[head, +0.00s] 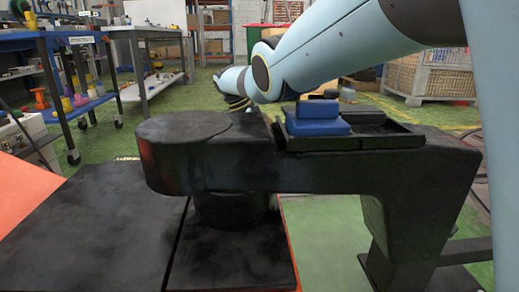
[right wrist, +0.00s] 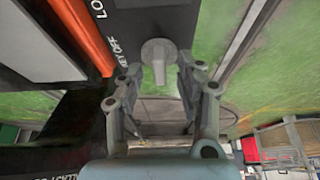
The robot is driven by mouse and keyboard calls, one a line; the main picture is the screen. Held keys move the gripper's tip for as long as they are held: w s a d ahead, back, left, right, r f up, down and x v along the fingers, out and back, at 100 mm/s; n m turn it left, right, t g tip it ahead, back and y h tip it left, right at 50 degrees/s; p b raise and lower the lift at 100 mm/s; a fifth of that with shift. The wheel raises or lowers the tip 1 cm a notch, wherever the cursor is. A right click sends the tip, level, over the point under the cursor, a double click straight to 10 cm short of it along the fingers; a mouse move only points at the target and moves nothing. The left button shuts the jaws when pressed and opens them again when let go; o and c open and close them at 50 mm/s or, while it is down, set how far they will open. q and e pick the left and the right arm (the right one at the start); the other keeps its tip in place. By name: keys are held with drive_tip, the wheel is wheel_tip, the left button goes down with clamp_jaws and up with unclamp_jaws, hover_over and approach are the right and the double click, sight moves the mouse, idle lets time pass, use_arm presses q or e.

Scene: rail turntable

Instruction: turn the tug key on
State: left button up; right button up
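The tug key (right wrist: 158,50) is a grey knob with a narrow bar on a dark panel in the right wrist view. The words "KEY OFF" (right wrist: 122,50) are printed beside it. My right gripper (right wrist: 158,68) is open, with one finger on each side of the key's bar. Gaps show between the fingers and the bar. In the head view my right arm reaches over the black machine (head: 300,178); its gripper is mostly hidden behind it. The key is not visible there. My left gripper is in neither view.
A blue box (head: 317,128) with a smaller blue block (head: 318,109) on top sits in a black tray (head: 385,142) on the machine, below my right arm. Shelves and a blue workbench (head: 55,115) stand at the left back. Open green floor lies behind the machine.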

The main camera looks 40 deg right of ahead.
drive_tip(key=v, duration=1.1)
drive_tip(key=shift+r, duration=0.15)
drive_tip(key=shift+a, duration=0.1)
